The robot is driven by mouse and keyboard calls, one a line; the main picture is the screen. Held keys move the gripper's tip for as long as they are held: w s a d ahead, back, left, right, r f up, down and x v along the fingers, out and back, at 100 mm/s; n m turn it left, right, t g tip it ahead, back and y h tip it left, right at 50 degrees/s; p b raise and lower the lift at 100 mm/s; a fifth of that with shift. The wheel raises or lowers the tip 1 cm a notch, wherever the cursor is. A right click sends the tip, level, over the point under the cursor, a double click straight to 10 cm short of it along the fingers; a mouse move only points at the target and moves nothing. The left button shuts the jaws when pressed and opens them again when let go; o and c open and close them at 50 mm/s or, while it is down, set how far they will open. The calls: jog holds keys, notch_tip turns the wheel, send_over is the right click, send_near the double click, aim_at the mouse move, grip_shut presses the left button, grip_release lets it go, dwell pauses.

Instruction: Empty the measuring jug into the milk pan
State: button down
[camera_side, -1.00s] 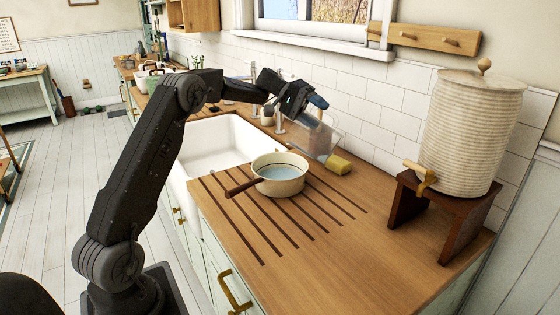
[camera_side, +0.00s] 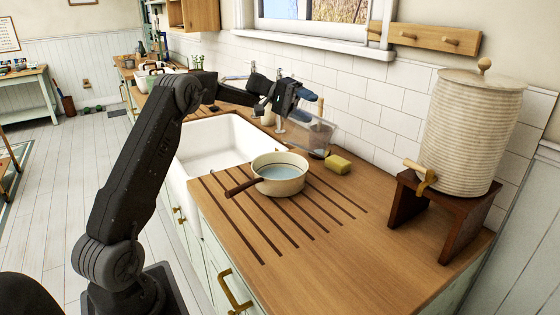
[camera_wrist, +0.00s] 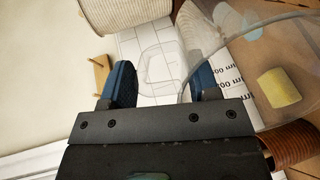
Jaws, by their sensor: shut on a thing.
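The clear measuring jug (camera_side: 314,135) is held behind the milk pan, near the tiled wall. It looks slightly tilted, and I cannot tell whether any liquid is in it. My gripper (camera_side: 303,97) is shut on the jug at its upper side. In the wrist view, the blue fingers of my gripper (camera_wrist: 163,80) have the clear jug (camera_wrist: 240,30) between and to the right of them. The cream milk pan (camera_side: 281,189) stands upright on the grooved counter, its brown handle pointing left. Pale blue liquid (camera_side: 280,174) shows inside it.
A yellow sponge (camera_side: 338,163) lies right of the jug, and shows in the wrist view (camera_wrist: 279,88). A ribbed dispenser (camera_side: 470,130) stands on a dark wooden stand (camera_side: 450,215) at right. The white sink (camera_side: 213,150) is left of the pan. The front counter is clear.

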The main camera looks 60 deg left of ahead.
aim_at(317, 118)
jog(key=shift+s+a+r+t+h, duration=0.15)
jog(key=shift+s+a+h, duration=0.05)
jog(key=shift+a, duration=0.15)
jog(key=shift+s+a+r+t+h, duration=0.1)
jog(key=shift+s+a+t+h, duration=0.1)
jog(key=shift+a, duration=0.25)
jog(key=shift+s+a+r+m+t+h, duration=0.1)
jog(key=shift+s+a+r+t+h, duration=0.15)
jog(key=shift+a+h, duration=0.25)
jog(key=shift+s+a+r+m+t+h, duration=0.1)
jog(key=shift+s+a+t+h, duration=0.1)
jog(key=shift+s+a+h, duration=0.3)
jog(key=shift+s+a+r+m+t+h, duration=0.1)
jog(key=shift+s+a+t+h, duration=0.1)
jog(key=shift+a+h, duration=0.35)
dwell(0.9)
